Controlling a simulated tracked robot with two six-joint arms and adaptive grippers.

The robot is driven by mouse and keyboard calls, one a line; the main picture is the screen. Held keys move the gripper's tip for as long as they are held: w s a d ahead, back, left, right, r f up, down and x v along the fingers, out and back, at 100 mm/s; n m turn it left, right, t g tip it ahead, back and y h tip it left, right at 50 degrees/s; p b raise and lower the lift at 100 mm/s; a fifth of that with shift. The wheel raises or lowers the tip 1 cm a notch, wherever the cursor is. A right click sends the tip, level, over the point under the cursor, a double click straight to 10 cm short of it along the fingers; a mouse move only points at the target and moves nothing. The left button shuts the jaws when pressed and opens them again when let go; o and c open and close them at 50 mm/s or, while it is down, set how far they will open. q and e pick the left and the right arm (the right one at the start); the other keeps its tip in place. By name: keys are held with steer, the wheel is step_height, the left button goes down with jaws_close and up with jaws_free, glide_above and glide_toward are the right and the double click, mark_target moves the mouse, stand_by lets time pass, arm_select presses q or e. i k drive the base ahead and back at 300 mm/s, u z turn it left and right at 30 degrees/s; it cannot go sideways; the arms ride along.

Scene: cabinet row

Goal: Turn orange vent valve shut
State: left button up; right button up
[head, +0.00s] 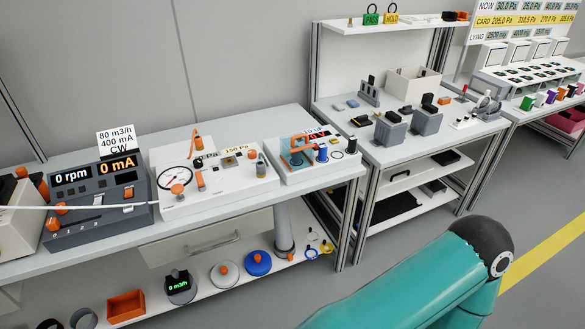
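A white panel unit (222,190) stands on the left bench. A dark gauge ring and a small display reading 150 Pa also show on this panel. Neither of my grippers is in view. Only a teal arm link of mine shows at the lower right, apart from the bench.
A dark grey control box (98,195) reads 0 rpm and 0 mA. A white box with an orange handle (300,145) sits to the panel's right. A thin white rod crosses the bench front at left. The lower shelf holds an orange tray (126,306) and round parts.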

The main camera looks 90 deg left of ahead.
mark_target(202, 188)
steer(key=z, duration=0.5)
steer(key=i, duration=0.35)
steer(key=u, duration=2.25)
steer(key=i, duration=0.3)
steer(key=u, duration=2.25)
steer(key=k, duration=0.45)
steer(key=u, duration=0.5)
steer(key=i, duration=1.5)
steer(key=z, duration=0.4)
